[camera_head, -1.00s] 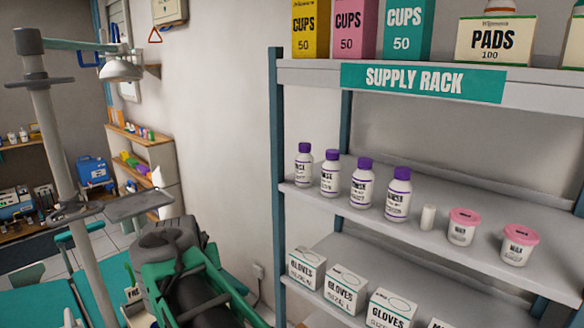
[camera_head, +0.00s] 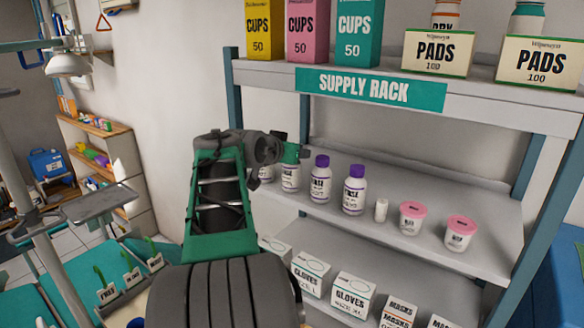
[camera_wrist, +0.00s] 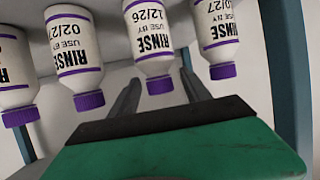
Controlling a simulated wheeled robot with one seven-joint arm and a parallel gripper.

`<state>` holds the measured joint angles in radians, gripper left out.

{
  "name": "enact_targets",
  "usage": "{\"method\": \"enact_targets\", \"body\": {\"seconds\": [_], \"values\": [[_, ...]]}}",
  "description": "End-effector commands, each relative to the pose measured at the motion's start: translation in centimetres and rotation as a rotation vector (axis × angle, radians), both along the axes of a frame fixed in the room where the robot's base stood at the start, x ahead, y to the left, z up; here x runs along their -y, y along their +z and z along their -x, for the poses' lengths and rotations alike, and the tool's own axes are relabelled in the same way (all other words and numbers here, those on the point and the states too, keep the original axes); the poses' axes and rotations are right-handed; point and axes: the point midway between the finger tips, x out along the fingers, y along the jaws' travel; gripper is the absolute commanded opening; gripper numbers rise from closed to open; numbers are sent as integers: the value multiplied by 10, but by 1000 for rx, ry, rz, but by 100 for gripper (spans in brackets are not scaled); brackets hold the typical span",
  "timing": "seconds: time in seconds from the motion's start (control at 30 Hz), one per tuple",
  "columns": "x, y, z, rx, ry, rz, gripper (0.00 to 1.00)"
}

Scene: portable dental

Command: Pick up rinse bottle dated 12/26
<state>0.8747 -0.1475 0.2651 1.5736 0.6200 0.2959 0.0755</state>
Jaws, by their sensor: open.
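The rinse bottle dated 12/26 (camera_wrist: 150,35) is white with a purple cap and shows upside down in the wrist view. It stands between bottles dated 02/27 (camera_wrist: 74,48) and 10/27 (camera_wrist: 217,30). My gripper (camera_wrist: 160,78) is open and empty; the 12/26 cap appears between its fingers, but I cannot tell the depth. In the head view my gripper (camera_head: 303,150) is at about cap height by the left bottles. The second bottle from the left (camera_head: 290,180) matches the 12/26 one by order; its cap is hidden by my gripper.
Further right on the same shelf (camera_head: 440,254) are another purple-capped bottle (camera_head: 354,192), a small white cylinder (camera_head: 381,210) and two pink-lidded tubs (camera_head: 411,217). Glove boxes (camera_head: 311,275) stand on the shelf below. A blue-grey rack post (camera_wrist: 278,60) is close beside the 10/27 bottle.

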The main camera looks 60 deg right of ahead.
Motion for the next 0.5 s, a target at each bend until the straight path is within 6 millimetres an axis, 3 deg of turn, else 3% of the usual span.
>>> {"method": "enact_targets", "body": {"seconds": [0.13,0.5], "values": [[-1,0,0,0,1,1,56],[-1,0,-1,0,1,0,26]]}}
